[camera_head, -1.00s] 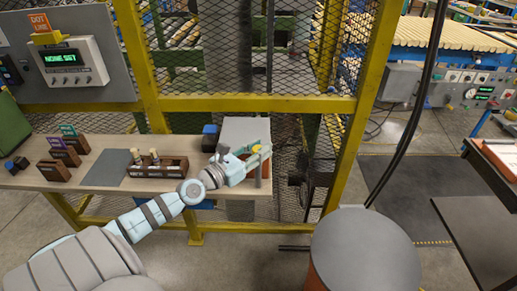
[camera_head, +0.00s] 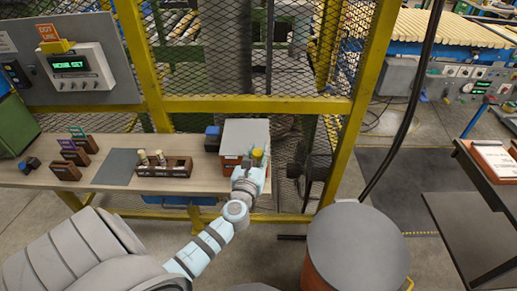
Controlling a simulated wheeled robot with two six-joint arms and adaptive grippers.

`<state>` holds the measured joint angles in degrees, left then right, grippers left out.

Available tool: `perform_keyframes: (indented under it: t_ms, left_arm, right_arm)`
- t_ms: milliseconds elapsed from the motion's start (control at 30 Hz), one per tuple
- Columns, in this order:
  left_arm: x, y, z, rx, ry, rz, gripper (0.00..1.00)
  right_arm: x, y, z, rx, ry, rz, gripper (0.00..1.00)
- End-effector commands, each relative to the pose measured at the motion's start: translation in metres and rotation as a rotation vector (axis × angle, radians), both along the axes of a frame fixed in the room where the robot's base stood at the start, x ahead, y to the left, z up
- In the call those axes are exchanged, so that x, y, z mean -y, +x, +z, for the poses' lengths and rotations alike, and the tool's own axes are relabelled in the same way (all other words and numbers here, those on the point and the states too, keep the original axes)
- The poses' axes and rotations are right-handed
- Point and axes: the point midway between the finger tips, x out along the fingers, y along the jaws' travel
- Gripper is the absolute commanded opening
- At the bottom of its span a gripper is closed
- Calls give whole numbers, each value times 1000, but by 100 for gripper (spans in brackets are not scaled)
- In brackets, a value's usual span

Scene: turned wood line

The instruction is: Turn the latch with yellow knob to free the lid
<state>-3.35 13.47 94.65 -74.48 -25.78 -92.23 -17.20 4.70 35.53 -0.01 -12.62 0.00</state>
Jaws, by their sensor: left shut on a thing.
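A box with a grey lid (camera_head: 244,132) and an orange-brown front stands at the right end of the wooden bench. The yellow knob (camera_head: 257,155) of the latch shows at the front right of the box. My left gripper (camera_head: 256,164) is at the front of the box, shut on the yellow knob, with its arm reaching up from below. The fingers hide the lower part of the latch. The lid lies flat on the box. My right gripper is out of view.
A dark blue block (camera_head: 212,136) stands just left of the box. A wooden rack (camera_head: 165,168) with pale turned pieces, a grey mat (camera_head: 115,167) and small dark card holders lie farther left on the bench (camera_head: 205,182). A yellow-framed mesh fence (camera_head: 230,104) rises behind.

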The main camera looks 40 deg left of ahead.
Motion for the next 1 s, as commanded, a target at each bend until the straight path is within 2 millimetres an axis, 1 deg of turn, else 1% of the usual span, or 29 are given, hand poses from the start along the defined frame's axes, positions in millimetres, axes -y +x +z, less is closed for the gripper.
perform_keyframes:
  t_ms: [133, 367, 700, 1000]
  left_arm:
    - [2, 0, -2, -3, -5, 137, 0]
    - [2, 0, -5, -5, -3, 354, 0]
    - [2, 1, -8, -7, -3, 670, 0]
    - [1, 0, -9, -9, -3, 891, 0]
  right_arm:
    - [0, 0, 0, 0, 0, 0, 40]
    - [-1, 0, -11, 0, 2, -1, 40]
    - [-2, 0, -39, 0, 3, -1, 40]
    - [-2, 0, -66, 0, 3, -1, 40]
